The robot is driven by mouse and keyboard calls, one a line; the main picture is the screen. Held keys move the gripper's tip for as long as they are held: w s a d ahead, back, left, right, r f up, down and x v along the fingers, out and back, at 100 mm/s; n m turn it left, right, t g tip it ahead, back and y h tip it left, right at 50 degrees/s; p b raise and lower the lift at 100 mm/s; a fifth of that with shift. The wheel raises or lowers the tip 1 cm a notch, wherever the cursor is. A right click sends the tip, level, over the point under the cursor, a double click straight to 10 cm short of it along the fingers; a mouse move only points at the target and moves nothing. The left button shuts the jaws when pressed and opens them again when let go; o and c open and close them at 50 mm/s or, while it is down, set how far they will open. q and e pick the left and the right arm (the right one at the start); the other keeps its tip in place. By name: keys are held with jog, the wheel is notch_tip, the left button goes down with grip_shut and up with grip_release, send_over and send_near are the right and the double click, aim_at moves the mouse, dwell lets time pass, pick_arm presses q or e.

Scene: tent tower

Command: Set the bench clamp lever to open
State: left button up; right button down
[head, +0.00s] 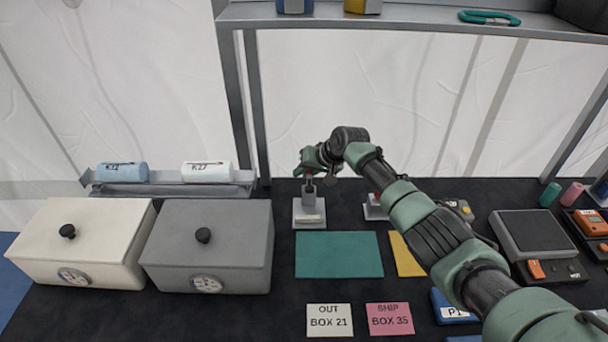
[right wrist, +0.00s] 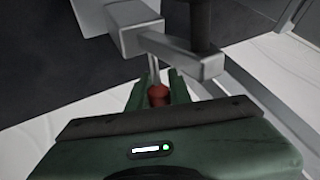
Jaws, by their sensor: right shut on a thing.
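The bench clamp stands at the back of the bench, its light grey base (head: 309,221) flat on the dark top with a grey post rising from it. My right gripper (head: 308,170) is over the top of the post and hides most of the lever in the head view. In the right wrist view the lever's red knob (right wrist: 158,95) sits between the two green fingers of my right gripper (right wrist: 157,90), which is shut on it. A thin rod runs from the knob to the grey clamp block (right wrist: 180,62). My left gripper is in neither view.
A second grey base (head: 374,211) stands just right, partly behind my right arm. A teal mat (head: 339,254) lies in front of the clamp. A grey lidded box (head: 213,256) and a white one (head: 75,250) stand left. A shelf (head: 420,20) runs above.

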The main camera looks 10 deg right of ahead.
aim_at(309, 177)
jog(key=shift+f, duration=0.1)
dwell(0.3)
jog(key=c, duration=1.3)
grip_release()
jog(key=v, duration=0.7)
jog(key=shift+d+r, duration=0.2)
jog(key=shift+r, duration=0.1)
jog(key=shift+s, duration=0.15)
